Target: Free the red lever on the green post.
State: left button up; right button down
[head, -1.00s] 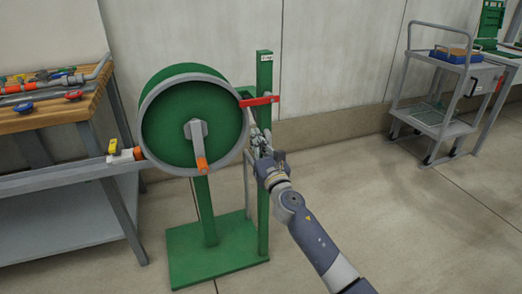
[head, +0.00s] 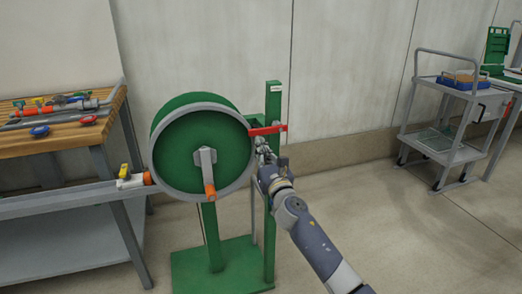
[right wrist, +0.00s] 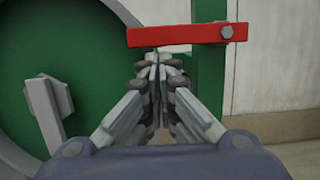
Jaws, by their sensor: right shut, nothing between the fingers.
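The red lever (head: 267,130) lies about level across the green post (head: 271,200), its left end by the drum's rim. In the right wrist view the red lever (right wrist: 185,34) is fixed by a grey bolt at its right end, on the green post (right wrist: 209,75). My right gripper (head: 264,148) is shut and empty, just below the lever. In the right wrist view its closed fingertips (right wrist: 158,58) point up just under the lever's left half; whether they touch it I cannot tell. My left gripper is not in view.
The green drum (head: 190,150) with a grey rim and orange-handled crank stands left of the post on a green base (head: 222,268). A wooden bench (head: 50,138) with pipe fittings is at left. A grey cart (head: 450,120) stands at right. Floor between is clear.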

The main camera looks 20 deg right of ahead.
jog(key=shift+a+r, duration=0.1)
jog(key=shift+a+r+m, duration=0.1)
jog(key=shift+r+m, duration=0.05)
jog(key=shift+m, duration=0.35)
